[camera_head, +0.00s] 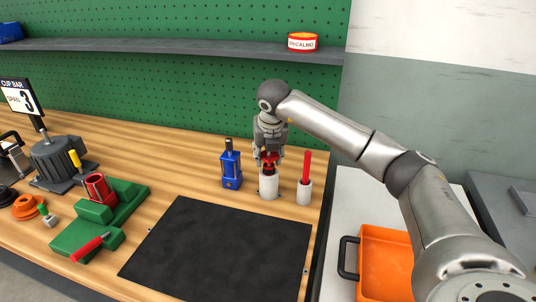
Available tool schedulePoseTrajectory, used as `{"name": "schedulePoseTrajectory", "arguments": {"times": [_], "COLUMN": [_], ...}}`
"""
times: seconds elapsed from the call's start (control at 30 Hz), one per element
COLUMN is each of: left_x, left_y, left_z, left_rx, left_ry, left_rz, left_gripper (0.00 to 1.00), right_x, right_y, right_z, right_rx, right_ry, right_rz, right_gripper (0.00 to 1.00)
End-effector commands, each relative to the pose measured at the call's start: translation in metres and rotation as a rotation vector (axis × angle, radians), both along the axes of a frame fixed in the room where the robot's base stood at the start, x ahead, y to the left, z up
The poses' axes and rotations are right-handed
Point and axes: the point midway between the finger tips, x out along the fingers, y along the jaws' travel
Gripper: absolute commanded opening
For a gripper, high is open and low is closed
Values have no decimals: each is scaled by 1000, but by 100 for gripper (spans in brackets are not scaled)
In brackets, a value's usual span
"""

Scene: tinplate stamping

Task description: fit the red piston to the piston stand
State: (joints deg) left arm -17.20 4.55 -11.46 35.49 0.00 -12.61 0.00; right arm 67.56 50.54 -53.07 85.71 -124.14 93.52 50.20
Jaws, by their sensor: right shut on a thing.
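My right gripper (269,161) points down and is shut on a red piece (269,156), which I take to be the red piston; the fingers hide much of it. It is directly above a white cylinder (269,187) with a dark top, which may be the piston stand. I cannot tell whether the red piece touches or sits in that cylinder. To the right, a similar white cylinder (304,193) stands upright with a red rod (306,166) rising from it. My left gripper is not in view.
A blue bottle-like device (231,168) stands close left of the gripper. A black mat (220,245) lies in front. A green fixture (75,239) with a red cylinder (98,188) is at left. An orange crate (385,235) is beyond the table's right edge. A shelf (180,46) runs behind.

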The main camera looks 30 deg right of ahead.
Motion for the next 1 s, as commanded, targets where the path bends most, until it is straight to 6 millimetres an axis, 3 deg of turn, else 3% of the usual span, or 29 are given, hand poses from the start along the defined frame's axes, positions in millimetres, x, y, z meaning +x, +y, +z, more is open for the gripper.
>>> {"name": "schedulePoseTrajectory", "arguments": {"times": [0.3, 1.0], "left_x": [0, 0], "left_y": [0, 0], "left_z": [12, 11], "left_rx": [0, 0], "left_ry": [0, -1], "left_rz": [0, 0], "left_gripper": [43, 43], "right_x": [1, 0], "right_y": [0, 0], "right_z": [18, 17], "right_rx": [0, 0], "right_ry": [-1, -1], "right_rz": [2, 2], "right_gripper": [10, 10]}}
